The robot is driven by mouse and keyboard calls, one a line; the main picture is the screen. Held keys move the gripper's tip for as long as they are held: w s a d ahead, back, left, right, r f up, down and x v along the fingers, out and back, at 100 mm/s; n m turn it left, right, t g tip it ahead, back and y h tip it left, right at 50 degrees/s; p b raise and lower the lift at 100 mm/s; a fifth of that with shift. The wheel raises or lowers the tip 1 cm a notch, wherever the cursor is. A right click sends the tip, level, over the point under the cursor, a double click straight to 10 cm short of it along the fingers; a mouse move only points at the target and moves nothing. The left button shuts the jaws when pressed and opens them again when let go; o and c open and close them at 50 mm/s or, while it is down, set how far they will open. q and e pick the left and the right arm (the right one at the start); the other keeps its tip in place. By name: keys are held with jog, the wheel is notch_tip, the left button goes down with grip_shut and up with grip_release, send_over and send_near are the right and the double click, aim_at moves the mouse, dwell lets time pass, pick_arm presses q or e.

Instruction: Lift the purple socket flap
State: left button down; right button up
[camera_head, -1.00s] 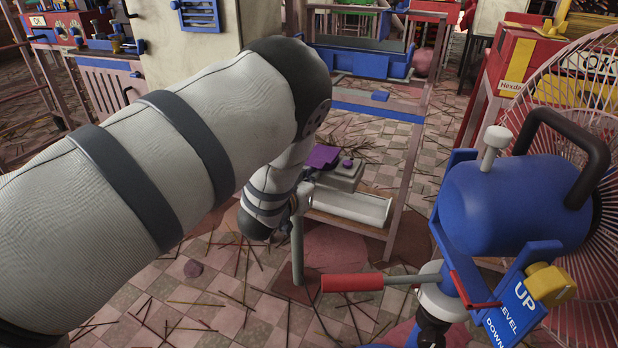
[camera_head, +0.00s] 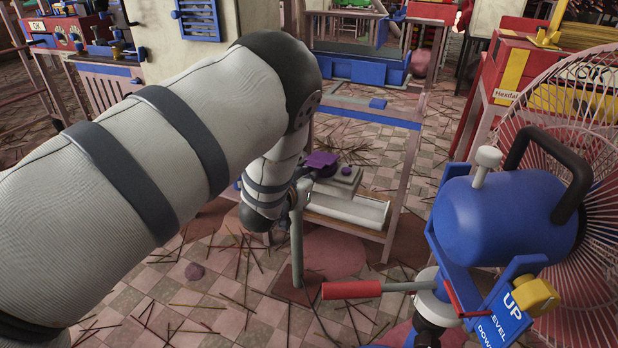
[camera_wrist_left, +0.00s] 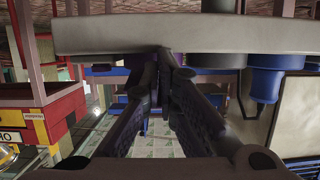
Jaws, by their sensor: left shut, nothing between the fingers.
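The purple socket flap (camera_head: 322,162) sits on a pale grey machine body in the middle of the head view, beside a small purple knob (camera_head: 346,170). My left arm's forearm bends down just left of it and hides part of the area. My left gripper's fingers are mostly hidden in the head view. In the left wrist view my left gripper (camera_wrist_left: 165,60) is shut and empty, its fingertips close below a wide grey slab (camera_wrist_left: 115,35). I cannot tell whether the tips touch the slab. The flap is not clear in the wrist view. My right gripper is not in view.
A grey post (camera_head: 297,245) stands close by my forearm. A red-handled lever (camera_head: 350,290) and a blue motor-like drum (camera_head: 510,215) are at the right, with a large fan (camera_head: 590,130) behind. Sticks litter the checkered floor (camera_head: 140,290).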

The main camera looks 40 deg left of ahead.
aim_at(316, 162)
pick_arm(q)
jog(key=w+r, duration=0.2)
jog(key=shift+w+r+t, duration=0.3)
jog(key=shift+w+t, duration=0.05)
jog(key=shift+t, duration=0.05)
jog(key=shift+s+d+r+p, duration=0.1)
jog(key=shift+s+r+p, duration=0.15)
jog(key=shift+r+p, duration=0.35)
jog(key=shift+s+d+r+p, duration=0.1)
jog(key=shift+s+r+p, duration=0.1)
jog(key=shift+r+p, duration=0.4)
jog(key=shift+f, duration=0.15)
jog(key=shift+w+a+r+p, duration=0.2)
jog(key=shift+w+r+p, duration=0.05)
jog(key=shift+w+r, duration=0.55)
jog(key=shift+w+a+r+p, duration=0.2)
jog(key=shift+w+r+p, duration=0.05)
jog(key=shift+w+r, duration=0.55)
jog(key=shift+w, duration=0.1)
jog(key=shift+w+a+r+b, duration=0.2)
jog(key=shift+w+r, duration=0.05)
jog(key=shift+w, duration=0.45)
jog(key=shift+w+a+r+b, duration=0.15)
jog(key=shift+w+r+b, duration=0.05)
jog(key=shift+w, duration=0.5)
